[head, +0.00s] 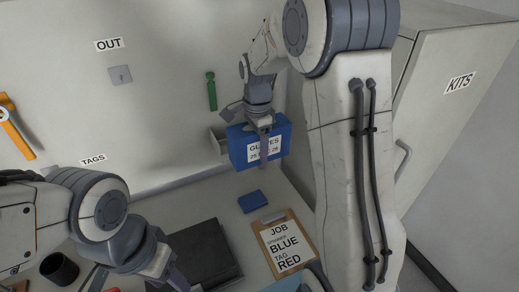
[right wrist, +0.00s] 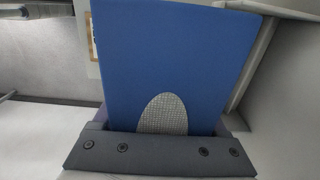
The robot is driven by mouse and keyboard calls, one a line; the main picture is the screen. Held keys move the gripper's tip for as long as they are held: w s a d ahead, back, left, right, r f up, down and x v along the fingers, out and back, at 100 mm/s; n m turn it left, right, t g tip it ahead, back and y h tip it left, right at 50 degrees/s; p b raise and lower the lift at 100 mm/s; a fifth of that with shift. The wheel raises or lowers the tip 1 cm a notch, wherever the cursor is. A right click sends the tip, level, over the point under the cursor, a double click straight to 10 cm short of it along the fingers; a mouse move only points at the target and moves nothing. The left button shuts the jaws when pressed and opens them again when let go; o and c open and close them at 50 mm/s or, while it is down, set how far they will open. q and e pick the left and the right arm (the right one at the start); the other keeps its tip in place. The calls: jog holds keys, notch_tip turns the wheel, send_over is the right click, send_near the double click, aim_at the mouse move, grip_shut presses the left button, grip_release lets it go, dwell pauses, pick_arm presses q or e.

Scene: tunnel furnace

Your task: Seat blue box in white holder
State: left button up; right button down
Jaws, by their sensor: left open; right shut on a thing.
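The blue box (head: 246,158), with a white label reading GLOVES, hangs in front of the back wall in the head view. My right gripper (head: 264,143) is shut on it, with one finger across its front face. The white holder (head: 217,141) is on the wall just behind the box; only its left part shows, so I cannot tell whether the box is inside it. In the right wrist view, the blue box (right wrist: 165,60) fills the middle and shows an oval grey patch. My left gripper (head: 172,280) is open, low at the left, away from the box.
A clipboard (head: 292,243) reading JOB, BLUE, TAG, RED lies on the bench beside a small blue block (head: 252,202) and a black folder (head: 205,255). A dark cup (head: 59,269) stands lower left. A green tool (head: 212,91) hangs on the wall. A KITS cabinet (head: 450,110) stands right.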

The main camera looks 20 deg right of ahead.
jog(key=shift+w+a+p, duration=0.15)
jog(key=shift+w+p, duration=0.9)
jog(key=shift+w, duration=1.55)
jog(key=shift+w+a+p, duration=0.1)
jog(key=shift+w+p, duration=0.9)
jog(key=shift+w, duration=1.55)
jog(key=shift+f+b, duration=0.5)
jog(key=shift+b, duration=0.05)
pick_arm(q)
notch_tip(320, 180, up, 3)
jog(key=shift+r, duration=0.1)
jog(key=shift+r, duration=0.1)
pick_arm(e)
jog(key=shift+a+f, duration=0.1)
pick_arm(q)
jog(key=shift+r, duration=0.1)
pick_arm(e)
jog(key=shift+f, duration=0.4)
